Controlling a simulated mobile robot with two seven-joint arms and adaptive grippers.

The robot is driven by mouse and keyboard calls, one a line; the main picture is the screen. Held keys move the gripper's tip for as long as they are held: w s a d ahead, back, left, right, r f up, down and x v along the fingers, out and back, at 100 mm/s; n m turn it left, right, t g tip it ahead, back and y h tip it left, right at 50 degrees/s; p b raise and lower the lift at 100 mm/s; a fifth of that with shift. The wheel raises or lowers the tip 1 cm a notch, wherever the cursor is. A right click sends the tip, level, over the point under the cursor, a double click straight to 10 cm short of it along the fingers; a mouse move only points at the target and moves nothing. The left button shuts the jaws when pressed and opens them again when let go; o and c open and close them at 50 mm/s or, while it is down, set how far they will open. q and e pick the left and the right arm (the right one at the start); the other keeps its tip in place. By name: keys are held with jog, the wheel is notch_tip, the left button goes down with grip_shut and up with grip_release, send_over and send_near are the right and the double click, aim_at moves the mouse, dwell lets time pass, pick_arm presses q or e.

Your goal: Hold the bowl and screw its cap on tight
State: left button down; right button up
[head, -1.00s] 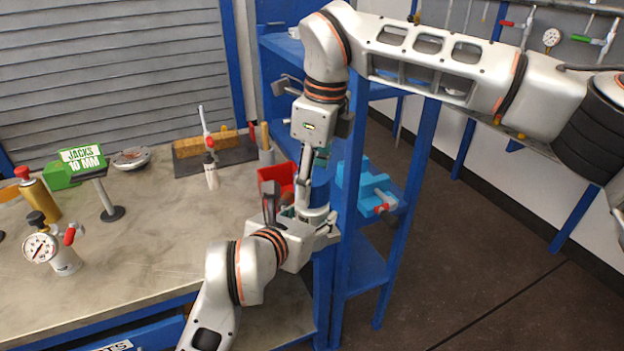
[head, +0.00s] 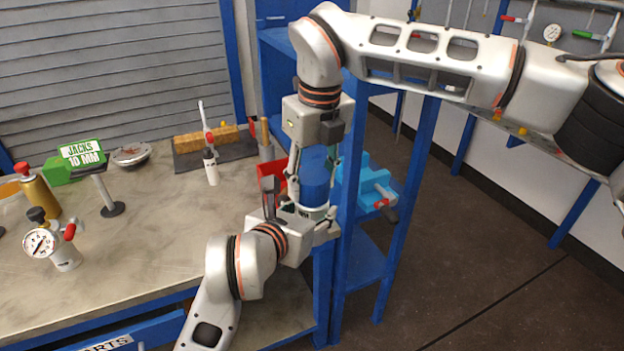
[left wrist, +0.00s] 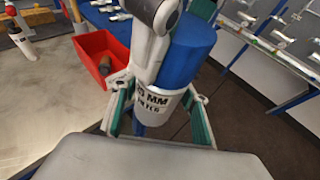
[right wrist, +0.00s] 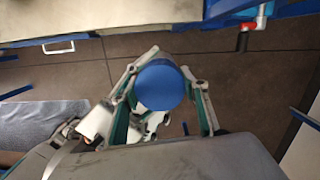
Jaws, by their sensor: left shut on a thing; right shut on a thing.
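The bowl (head: 317,211) is a short white cylinder with a dark printed label, readable in part in the left wrist view (left wrist: 157,103). My left gripper (head: 312,222) is shut around it from the side and holds it upright near the bench's right end. The cap (head: 315,182) is a tall blue cylinder directly above the bowl; it also shows in the left wrist view (left wrist: 188,50) and end-on in the right wrist view (right wrist: 160,85). My right gripper (head: 314,175) points down and is shut on the cap, one finger each side. I cannot tell how tight the joint is.
A red bin (head: 268,176) stands close behind and left of the bowl. Blue shelving (head: 353,215) rises just right of it. A white bottle (head: 211,168), a jack stand (head: 107,195) and a pressure gauge (head: 42,243) stand further left. The bench middle is clear.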

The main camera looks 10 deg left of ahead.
jog(key=m, duration=0.7)
jog(key=shift+h, duration=0.4)
jog(key=m, duration=0.6)
jog(key=shift+h, duration=0.3)
jog(key=m, duration=0.6)
jog(key=shift+h, duration=0.3)
jog(key=m+g, duration=0.1)
jog(key=m, duration=0.6)
jog(key=o, duration=1)
jog(key=shift+r, duration=0.1)
